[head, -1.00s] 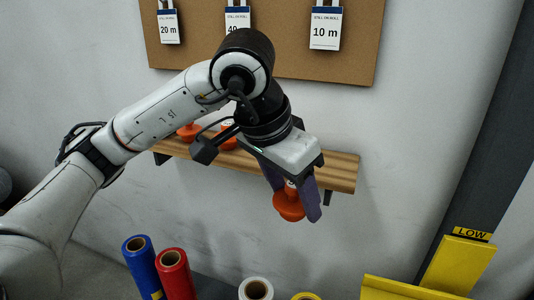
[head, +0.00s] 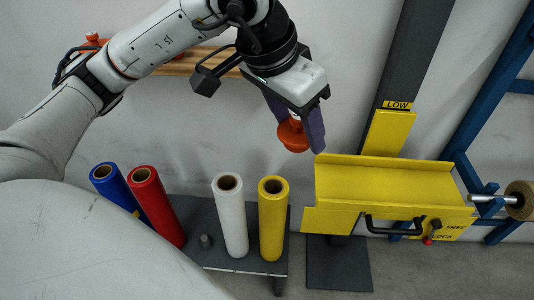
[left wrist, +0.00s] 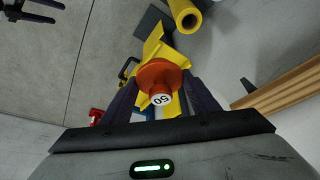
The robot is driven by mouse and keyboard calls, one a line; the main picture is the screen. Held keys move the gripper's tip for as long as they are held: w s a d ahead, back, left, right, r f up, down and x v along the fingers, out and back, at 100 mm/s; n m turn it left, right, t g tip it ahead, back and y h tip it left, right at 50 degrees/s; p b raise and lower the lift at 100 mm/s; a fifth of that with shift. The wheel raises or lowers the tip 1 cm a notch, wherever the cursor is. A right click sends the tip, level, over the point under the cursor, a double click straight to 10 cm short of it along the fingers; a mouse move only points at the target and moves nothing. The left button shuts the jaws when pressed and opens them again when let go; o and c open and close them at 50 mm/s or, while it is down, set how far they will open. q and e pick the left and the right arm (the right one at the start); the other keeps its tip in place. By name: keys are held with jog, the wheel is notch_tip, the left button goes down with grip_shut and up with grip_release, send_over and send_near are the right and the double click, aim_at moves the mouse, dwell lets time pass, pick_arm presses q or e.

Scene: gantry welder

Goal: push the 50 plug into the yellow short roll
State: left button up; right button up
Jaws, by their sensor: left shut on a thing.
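My left gripper (head: 299,128) is shut on the orange 50 plug (head: 292,134) and holds it in the air, above and a little right of the yellow roll. In the left wrist view the plug (left wrist: 160,80) sits between the two dark fingers, its white end marked 50 facing the camera. The yellow short roll (head: 272,218) stands upright on a dark bench with its open core facing up. It also shows in the left wrist view (left wrist: 185,17), apart from the plug. My right gripper is not clearly seen in the head view; a dark two-fingered gripper (left wrist: 30,12) shows at the left wrist view's top left.
A white roll (head: 230,215) stands just left of the yellow one. Blue (head: 120,190) and red (head: 157,207) rolls lean farther left on the bench (head: 240,264). A yellow machine tray (head: 390,185) with a black handle is close on the right. A wooden shelf (head: 205,60) is behind my arm.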

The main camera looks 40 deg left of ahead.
aim_at(304, 134)
jog(key=o, duration=0.6)
jog(key=shift+w+d+r, duration=0.1)
jog(key=shift+w+r, duration=0.05)
jog(key=shift+w, duration=0.65)
jog(key=shift+c, duration=0.2)
pick_arm(q)
jog(key=w+a+f+n+y, duration=0.1)
jog(key=w+a+f+n, duration=0.1)
jog(key=a+f, duration=0.3)
jog(key=w+a+f+n+y, duration=0.1)
jog(key=w+a+f, duration=0.3)
jog(key=f, duration=1)
jog(key=shift+w+a+f+n, duration=0.25)
jog(key=shift+w+a+n, duration=0.1)
jog(key=shift+w+n, duration=0.5)
pick_arm(e)
jog(key=shift+w+r, duration=0.15)
jog(key=shift+r, duration=0.15)
pick_arm(q)
jog(key=shift+s, duration=0.1)
jog(key=shift+s+f+b, duration=0.1)
jog(key=shift+f+b, duration=2.25)
jog(key=shift+f, duration=0.55)
pick_arm(e)
jog(key=shift+w+a+f, duration=0.15)
jog(key=shift+a+f, duration=0.25)
jog(key=shift+f, duration=0.35)
jog(key=shift+w+a+f, duration=0.15)
jog(key=shift+a+f, duration=0.2)
jog(key=shift+f, duration=0.4)
